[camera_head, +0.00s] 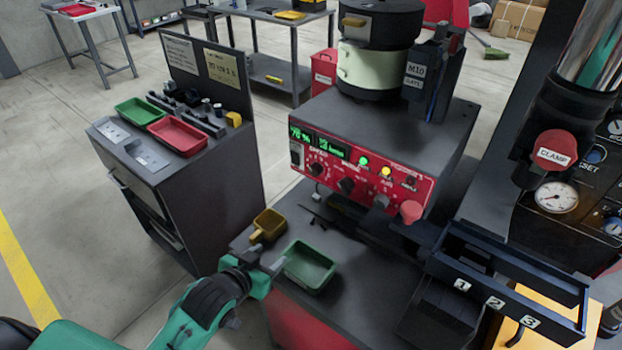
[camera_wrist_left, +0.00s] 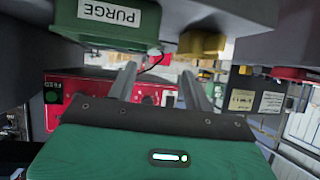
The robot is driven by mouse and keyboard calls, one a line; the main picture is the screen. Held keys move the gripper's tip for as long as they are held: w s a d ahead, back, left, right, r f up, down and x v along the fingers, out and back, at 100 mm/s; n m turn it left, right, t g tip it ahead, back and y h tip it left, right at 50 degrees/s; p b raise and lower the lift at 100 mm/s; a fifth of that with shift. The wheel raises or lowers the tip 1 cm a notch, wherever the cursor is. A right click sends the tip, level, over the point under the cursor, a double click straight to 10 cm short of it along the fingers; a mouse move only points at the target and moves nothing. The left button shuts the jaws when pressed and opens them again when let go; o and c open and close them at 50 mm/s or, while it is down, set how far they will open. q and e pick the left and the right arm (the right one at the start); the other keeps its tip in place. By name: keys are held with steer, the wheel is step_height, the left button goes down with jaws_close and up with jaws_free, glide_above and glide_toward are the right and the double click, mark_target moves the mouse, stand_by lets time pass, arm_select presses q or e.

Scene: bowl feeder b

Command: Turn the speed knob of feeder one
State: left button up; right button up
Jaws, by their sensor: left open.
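The red control panel (camera_head: 375,160) of the bowl feeder faces me in the middle of the head view, with lit green displays on its left. The black knob (camera_head: 317,169) under the small, blurred "SPEED" label is on its left part; a second black knob (camera_head: 346,184) sits to its right. My left gripper (camera_head: 272,267) is low in front of the panel, between a yellow scoop (camera_head: 268,225) and a green tray (camera_head: 310,266), well away from the knob. In the left wrist view its fingers (camera_wrist_left: 160,88) are apart, with nothing seen between them. My right gripper does not show.
The wrist view shows the tray's "PURGE" label (camera_wrist_left: 122,14). A dark chute rack (camera_head: 510,275) numbered 1 to 3 stands right, beside a machine with a red "CLAMP" knob (camera_head: 556,148). A red button (camera_head: 411,211) projects at the panel's lower right. A grey cabinet (camera_head: 180,190) stands left.

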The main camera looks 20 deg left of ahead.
arm_select(q)
steer(key=w+r+m+t+h, duration=0.1)
steer(key=w+r+t+h, duration=0.2)
steer(key=w+r+t, duration=0.35)
steer(key=g+p, duration=0.2)
steer(key=p, duration=0.1)
glide_toward(313, 172)
steer(key=shift+t, duration=0.25)
steer(key=x, duration=0.7)
steer(key=shift+f, duration=0.1)
steer(key=shift+w+d+f, duration=0.1)
steer(key=shift+w+d, duration=0.1)
steer(key=shift+w, duration=0.45)
steer(key=shift+c, duration=0.4)
steer(key=c, duration=0.9)
steer(key=shift+m, duration=0.3)
